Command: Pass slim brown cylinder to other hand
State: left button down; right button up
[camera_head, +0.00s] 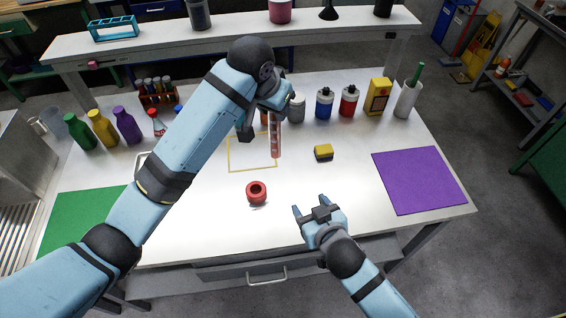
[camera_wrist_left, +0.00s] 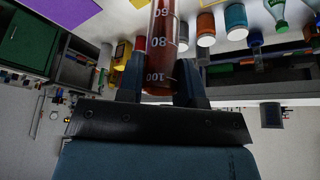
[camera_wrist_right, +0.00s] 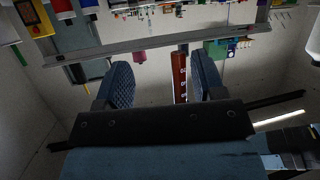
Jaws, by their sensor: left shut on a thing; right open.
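The slim brown cylinder (camera_head: 275,138) is a translucent reddish-brown tube with white markings. It hangs upright above the table, left of the yellow and black sponge. My left gripper (camera_head: 273,106) is shut on its upper part; in the left wrist view the cylinder (camera_wrist_left: 162,50) stands between the fingers (camera_wrist_left: 160,82). My right gripper (camera_head: 314,209) is open and empty, low at the front of the table, apart from the cylinder. In the right wrist view the cylinder (camera_wrist_right: 180,78) shows in the distance beyond the open fingers (camera_wrist_right: 150,80).
A red ring (camera_head: 256,192) and a yellow and black sponge (camera_head: 323,152) lie on the table. A purple mat (camera_head: 420,181) is at right, a green mat (camera_head: 82,222) at left. Bottles, jars and a yellow box (camera_head: 377,96) line the back.

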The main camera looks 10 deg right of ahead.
aim_at(273, 134)
jog(key=w+a+r+m+t+h, duration=0.1)
jog(key=w+a+r+t, duration=0.15)
jog(key=r, duration=0.35)
jog(key=w+a+r+m+t, duration=0.1)
jog(key=a+r+t, duration=0.15)
jog(key=r, duration=0.35)
jog(key=w, duration=0.4)
jog(key=w+a, duration=0.1)
jog(key=w, duration=0.3)
jog(key=w+a, duration=0.1)
jog(key=w, duration=0.3)
jog(key=shift+f, duration=0.2)
jog(key=shift+s, duration=0.1)
jog(key=c, duration=1)
pick_arm(q)
jog(key=c, duration=0.7)
grip_release()
